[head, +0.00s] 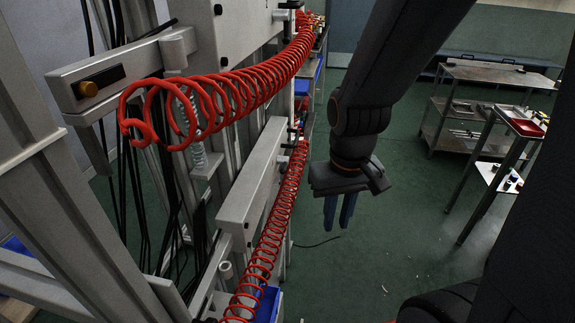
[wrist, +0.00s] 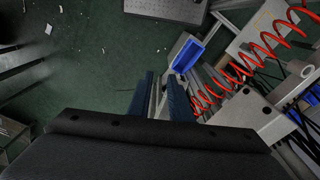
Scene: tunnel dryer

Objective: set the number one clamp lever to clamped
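My gripper (head: 338,228) hangs fingers-down in the head view, right of the machine frame and apart from it. Its two blue fingers show a gap with nothing held between them; the gap also shows in the wrist view (wrist: 160,92). I cannot pick out the number one clamp lever in either view, so its setting cannot be told.
Red coiled hoses (head: 235,98) hang along the grey machine frame (head: 255,190) left of my gripper. A blue bin (wrist: 187,56) is near the frame in the wrist view. Metal shelving (head: 470,75) and a table with a red tray (head: 527,127) stand right. Green floor (head: 400,240) lies open between.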

